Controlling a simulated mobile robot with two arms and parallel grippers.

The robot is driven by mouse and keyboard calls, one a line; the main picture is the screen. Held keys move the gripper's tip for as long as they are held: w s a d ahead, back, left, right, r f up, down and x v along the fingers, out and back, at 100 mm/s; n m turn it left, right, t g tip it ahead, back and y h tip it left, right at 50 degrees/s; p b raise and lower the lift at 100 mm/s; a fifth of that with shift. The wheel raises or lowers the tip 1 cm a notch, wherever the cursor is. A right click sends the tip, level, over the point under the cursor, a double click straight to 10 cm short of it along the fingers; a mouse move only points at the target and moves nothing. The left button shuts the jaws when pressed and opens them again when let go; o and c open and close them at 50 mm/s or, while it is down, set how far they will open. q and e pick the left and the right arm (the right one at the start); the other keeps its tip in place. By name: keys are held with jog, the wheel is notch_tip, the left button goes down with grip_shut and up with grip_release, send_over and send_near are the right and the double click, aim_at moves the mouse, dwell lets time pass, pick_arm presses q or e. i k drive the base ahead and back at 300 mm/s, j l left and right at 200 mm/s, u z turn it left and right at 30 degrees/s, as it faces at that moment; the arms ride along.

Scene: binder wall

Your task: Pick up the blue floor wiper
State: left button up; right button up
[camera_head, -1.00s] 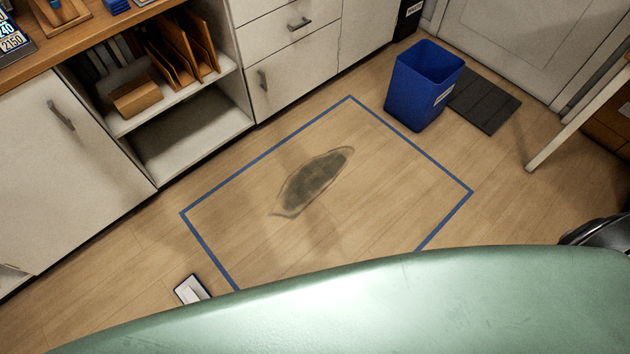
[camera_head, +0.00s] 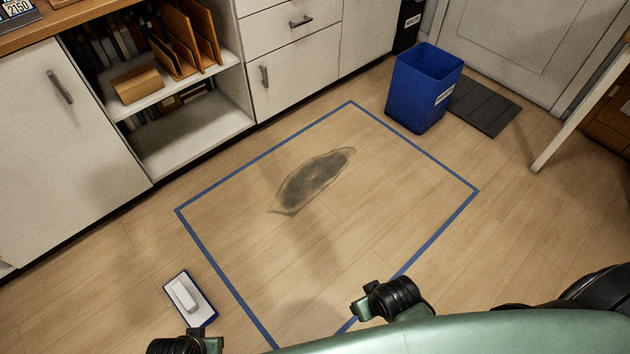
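The floor wiper (camera_head: 183,294) lies flat on the wooden floor at the lower left, just outside the blue-lined rectangle. It shows a white handle on a white pad with a dark blue edge. My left gripper (camera_head: 187,343) is partly in view at the bottom edge, just below the wiper in the picture. My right gripper (camera_head: 385,300) is at the bottom centre, to the right of the wiper and well apart from it. The finger openings of both are not clear, and my pale green body hides what lies below.
A blue line (camera_head: 235,318) frames a rectangle of floor with a dark stain (camera_head: 313,183) inside. A blue bin (camera_head: 420,95) stands at the back right by a dark mat (camera_head: 485,105). White cabinets (camera_head: 70,135) and an open shelf (camera_head: 190,140) run along the back left.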

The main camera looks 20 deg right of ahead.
aim_at(192, 304)
jog(key=u, duration=1.15)
